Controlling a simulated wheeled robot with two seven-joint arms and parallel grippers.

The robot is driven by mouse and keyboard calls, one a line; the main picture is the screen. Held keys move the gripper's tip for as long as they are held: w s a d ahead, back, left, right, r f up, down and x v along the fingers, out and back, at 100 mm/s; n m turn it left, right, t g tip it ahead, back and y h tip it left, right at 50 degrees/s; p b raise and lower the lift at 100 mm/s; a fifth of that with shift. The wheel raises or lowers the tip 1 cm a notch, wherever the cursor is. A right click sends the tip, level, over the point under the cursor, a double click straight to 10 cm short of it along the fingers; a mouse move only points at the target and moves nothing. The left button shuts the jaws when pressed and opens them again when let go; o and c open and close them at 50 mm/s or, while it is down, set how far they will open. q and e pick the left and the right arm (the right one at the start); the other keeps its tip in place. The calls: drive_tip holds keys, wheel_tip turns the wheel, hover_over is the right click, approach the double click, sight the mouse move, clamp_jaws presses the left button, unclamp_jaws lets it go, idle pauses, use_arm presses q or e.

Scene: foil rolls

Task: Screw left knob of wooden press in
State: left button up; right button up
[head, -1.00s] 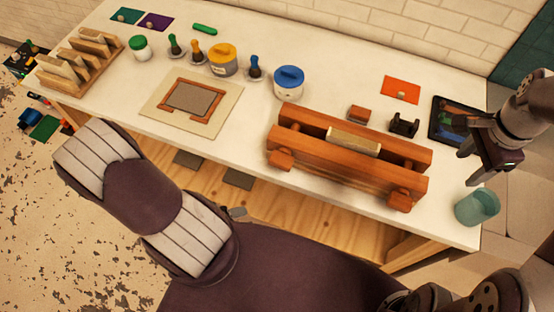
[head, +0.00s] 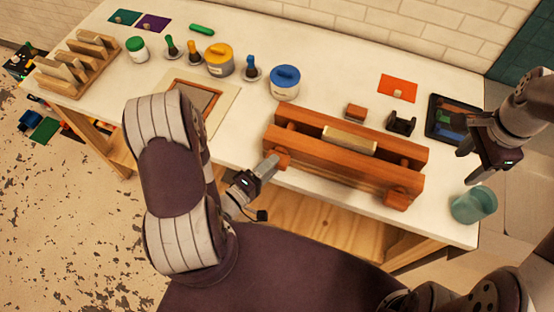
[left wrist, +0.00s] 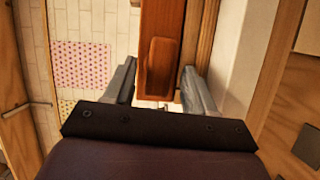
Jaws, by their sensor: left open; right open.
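The wooden press (head: 345,153) lies near the front edge of the white table, with a light wooden roll (head: 350,140) between its two beams. Its left knob (head: 283,158) sticks out at the front left and its right knob (head: 398,197) at the front right. My left gripper (head: 273,165) is open at the left knob. In the left wrist view the knob (left wrist: 161,66) stands between and just beyond the two fingers (left wrist: 160,88); I cannot tell whether they touch it. My right gripper (head: 470,168) hangs open and empty above the table's right end, by the teal cup.
A teal cup (head: 473,205) stands at the right table corner. A tablet (head: 453,119), a black holder (head: 401,123) and an orange card (head: 397,88) lie behind the press. Blue (head: 285,83) and yellow (head: 218,60) lidded jars stand behind it to the left. A framed board (head: 205,95) is partly hidden by my left arm.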

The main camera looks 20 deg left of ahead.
use_arm(q)
drive_tip(key=shift+x, duration=1.5)
drive_tip(key=shift+s, duration=0.1)
drive_tip(key=c, duration=0.9)
drive_tip(key=shift+o, duration=0.2)
drive_tip(key=shift+m, duration=0.4)
